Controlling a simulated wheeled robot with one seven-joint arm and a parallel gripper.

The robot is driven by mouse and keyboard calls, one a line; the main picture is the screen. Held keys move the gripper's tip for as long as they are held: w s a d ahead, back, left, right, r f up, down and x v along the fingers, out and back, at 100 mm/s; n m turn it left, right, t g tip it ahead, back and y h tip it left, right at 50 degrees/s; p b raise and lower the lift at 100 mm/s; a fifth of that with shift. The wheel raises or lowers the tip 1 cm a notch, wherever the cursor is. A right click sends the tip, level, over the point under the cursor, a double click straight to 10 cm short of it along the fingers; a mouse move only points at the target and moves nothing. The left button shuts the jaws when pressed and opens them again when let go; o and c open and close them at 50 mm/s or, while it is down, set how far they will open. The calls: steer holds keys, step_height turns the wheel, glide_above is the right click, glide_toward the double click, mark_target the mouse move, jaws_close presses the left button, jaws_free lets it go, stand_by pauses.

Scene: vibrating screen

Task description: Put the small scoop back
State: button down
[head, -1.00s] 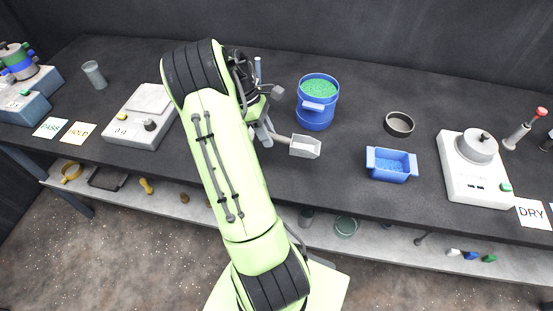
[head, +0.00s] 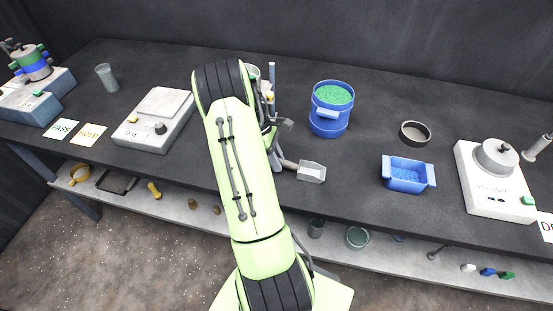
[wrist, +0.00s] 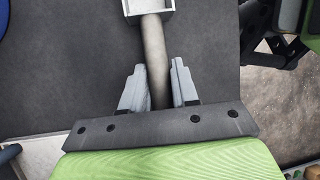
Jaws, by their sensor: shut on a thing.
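The small scoop (head: 311,172) has a light metal pan and a grey-brown handle. In the head view it sticks out to the right of my arm, over the dark bench top. In the wrist view my gripper (wrist: 160,85) is shut on the scoop's handle (wrist: 154,50), with a finger on each side. The scoop's pan (wrist: 150,8) points away from my gripper and is cut off at the top edge. My arm hides most of my gripper in the head view. I cannot tell whether the scoop touches the bench.
A blue bucket of green granules (head: 331,108) stands behind the scoop. To the right are a blue tray (head: 407,186), a dark ring dish (head: 415,132) and a white device (head: 494,190). A balance (head: 155,122) is on the left. Bench between scoop and blue tray is clear.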

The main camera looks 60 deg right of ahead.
steer(key=c, duration=0.8)
jaws_free()
steer(key=shift+f, duration=0.1)
steer(key=shift+c, duration=0.2)
steer(key=p+v, duration=0.3)
steer(key=v, duration=0.9)
steer(key=w+a+r+m+t+h, duration=0.1)
steer(key=w+a+r+t, duration=0.25)
steer(key=a+r, duration=0.6)
steer(key=a+r+t, duration=0.3)
steer(key=a+r, duration=0.2)
steer(key=a, duration=0.6)
steer(key=s+a+m+t, duration=0.1)
steer(key=s+a+t, duration=0.1)
steer(key=s+a, duration=0.3)
steer(key=s+a+m+t, duration=0.1)
steer(key=s+a, duration=0.4)
steer(key=a, duration=0.5)
steer(key=shift+r+t+y, duration=0.3)
steer(key=shift+r+t, duration=0.1)
steer(key=shift+t, duration=0.35)
